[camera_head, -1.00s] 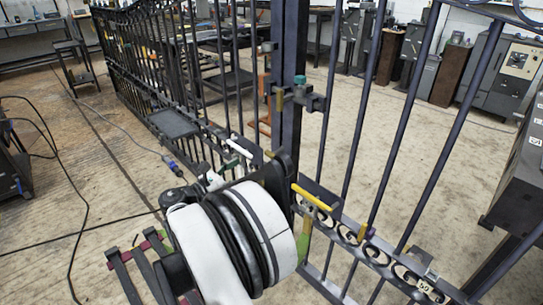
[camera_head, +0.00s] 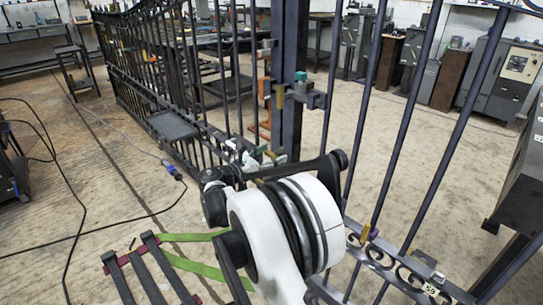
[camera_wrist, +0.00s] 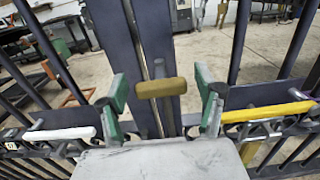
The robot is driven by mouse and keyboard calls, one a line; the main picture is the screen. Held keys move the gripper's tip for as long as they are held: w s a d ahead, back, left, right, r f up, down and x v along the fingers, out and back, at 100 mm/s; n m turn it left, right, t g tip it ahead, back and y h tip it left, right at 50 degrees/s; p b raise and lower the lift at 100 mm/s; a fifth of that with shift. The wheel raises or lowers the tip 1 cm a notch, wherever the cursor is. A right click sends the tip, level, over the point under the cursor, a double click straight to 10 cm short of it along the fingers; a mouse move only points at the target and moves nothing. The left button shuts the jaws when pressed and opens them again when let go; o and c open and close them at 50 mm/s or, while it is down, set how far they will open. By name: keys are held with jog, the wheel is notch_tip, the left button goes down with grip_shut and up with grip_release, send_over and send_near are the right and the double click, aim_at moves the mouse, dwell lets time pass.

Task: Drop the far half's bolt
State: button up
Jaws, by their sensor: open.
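A tan handle (camera_wrist: 161,88) lies crosswise on an upright dark rod (camera_wrist: 158,118) in front of the gate's dark post (camera_wrist: 127,35) in the wrist view. It looks like a bolt's grip; I cannot tell for certain which half it belongs to. My gripper (camera_wrist: 160,92) is open, with a green-padded finger on each side of the handle, apart from it. In the head view my gripper (camera_head: 267,155) is small and partly hidden by my wrist, at the post. The far half of the gate (camera_head: 150,75) runs back to the left.
A white handle (camera_wrist: 62,133) is left of my gripper and a yellow handle (camera_wrist: 268,112) is right, both on the gate's rails. A latch block with a teal knob (camera_head: 302,88) is higher on the post. A cable (camera_head: 172,168) lies on the floor.

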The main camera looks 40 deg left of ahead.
jog(key=shift+c, duration=0.3)
grip_shut()
notch_tip(320, 180, down, 7)
jog(key=shift+f+b, duration=0.15)
jog(key=shift+b, duration=0.15)
jog(key=shift+c, duration=0.4)
grip_release()
jog(key=shift+f, duration=0.1)
jog(key=shift+o, duration=0.7)
jog(key=shift+s, duration=0.1)
jog(key=s+a, duration=0.1)
jog(key=s, duration=1)
jog(key=shift+s+a, duration=0.35)
jog(key=shift+a, duration=0.05)
